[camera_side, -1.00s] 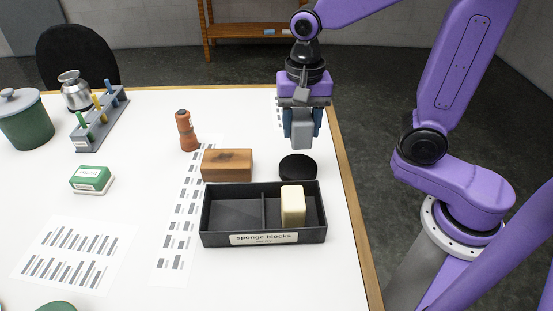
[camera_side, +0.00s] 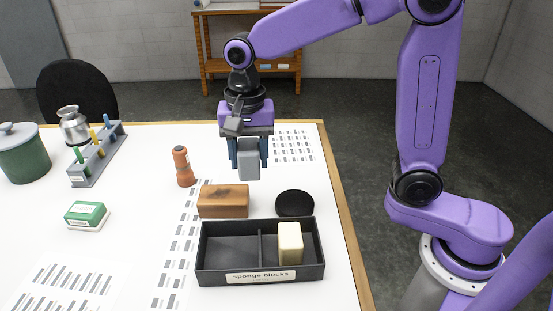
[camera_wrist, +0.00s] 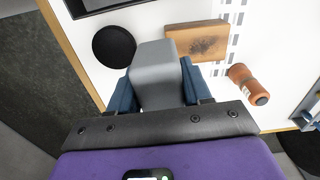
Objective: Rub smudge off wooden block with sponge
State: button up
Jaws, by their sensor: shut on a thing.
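My gripper (camera_side: 248,155) is shut on a grey sponge block (camera_side: 249,164), held in the air above the table, behind the wooden block in the side view. The grey sponge also shows between the blue fingers in the wrist view (camera_wrist: 157,72). The wooden block (camera_side: 223,206) lies on the table, brown, with a dark smudge on its top. The smudge (camera_wrist: 207,45) shows clearly in the wrist view, to the right of the held sponge. A cream sponge (camera_side: 290,243) stands in the right compartment of the black tray labelled "sponge blocks" (camera_side: 225,262); the left compartment is empty.
A round black disc (camera_side: 295,203) lies right of the wooden block. An orange-brown bottle-like object (camera_side: 183,167) stands behind it to the left. A green stamp-like block (camera_side: 87,214), a rack (camera_side: 97,155), a metal jar (camera_side: 73,126) and a green pot (camera_side: 22,153) stand further left.

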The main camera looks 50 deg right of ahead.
jog(key=w+a, duration=0.3)
jog(key=a, duration=0.2)
jog(key=shift+f, duration=2.75)
jog(key=shift+d+f, duration=0.15)
jog(key=shift+f, duration=0.8)
jog(key=shift+w+d, duration=0.55)
jog(key=shift+w, duration=0.05)
jog(key=shift+c, duration=0.5)
jog(key=shift+w+d, duration=1.35)
jog(key=shift+s+a, duration=2)
jog(key=shift+w+a, duration=0.7)
jog(key=shift+a, duration=0.05)
jog(key=w+d, duration=0.4)
jog(key=shift+w+d, duration=0.2)
jog(key=shift+d, duration=0.15)
jog(key=shift+s+a, duration=2.2)
jog(key=shift+s+a+r, duration=0.1)
jog(key=shift+a+r, duration=0.05)
notch_tip(320, 180, up, 8)
